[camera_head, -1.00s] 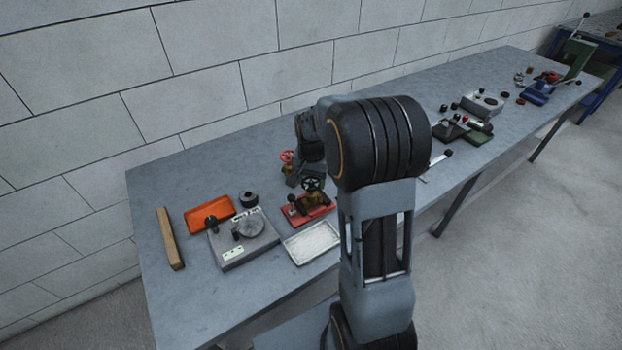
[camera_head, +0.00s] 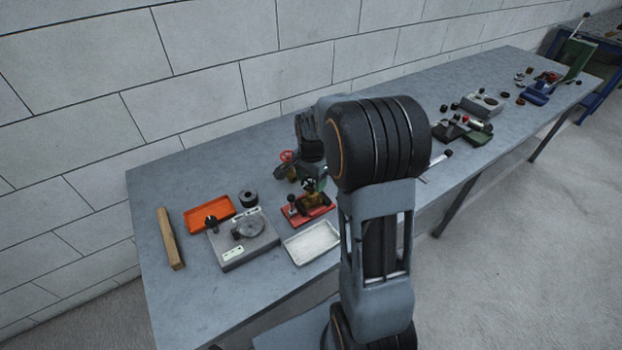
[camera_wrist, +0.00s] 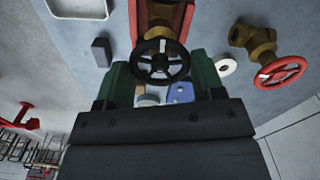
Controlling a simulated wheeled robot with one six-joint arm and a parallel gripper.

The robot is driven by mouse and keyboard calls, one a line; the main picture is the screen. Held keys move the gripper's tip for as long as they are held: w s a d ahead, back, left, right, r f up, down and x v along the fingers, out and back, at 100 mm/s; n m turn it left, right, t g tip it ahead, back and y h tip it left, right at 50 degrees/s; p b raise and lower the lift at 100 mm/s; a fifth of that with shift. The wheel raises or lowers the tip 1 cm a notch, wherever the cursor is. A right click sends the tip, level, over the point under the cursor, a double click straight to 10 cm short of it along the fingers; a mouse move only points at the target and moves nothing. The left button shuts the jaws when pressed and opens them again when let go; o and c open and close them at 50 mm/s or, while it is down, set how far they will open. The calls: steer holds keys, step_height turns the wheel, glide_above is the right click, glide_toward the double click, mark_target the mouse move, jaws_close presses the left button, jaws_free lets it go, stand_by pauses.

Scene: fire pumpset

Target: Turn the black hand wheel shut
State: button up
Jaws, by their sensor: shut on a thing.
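The black hand wheel (camera_wrist: 161,62) sits on a brass valve (camera_wrist: 158,22) on a red base (camera_wrist: 184,14) in the wrist view. My gripper (camera_wrist: 162,70) has its green fingers on either side of the wheel's rim and is shut on it. In the head view my gripper (camera_head: 312,182) is over the valve on the red base (camera_head: 309,216) and mostly hides the wheel. The wheel's marking and how far it is turned cannot be read clearly.
A second brass valve with a red hand wheel (camera_wrist: 283,72) stands close by on the right in the wrist view. A white tray (camera_head: 313,242), a grey block fixture (camera_head: 245,240) and an orange tray (camera_head: 209,213) lie nearby. The wall runs behind the bench.

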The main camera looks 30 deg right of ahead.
steer(key=o, duration=0.9)
steer(key=shift+o, duration=0.2)
steer(key=shift+r, duration=0.1)
step_height(320, 180, up, 14)
steer(key=shift+f, duration=0.2)
stand_by(0.4)
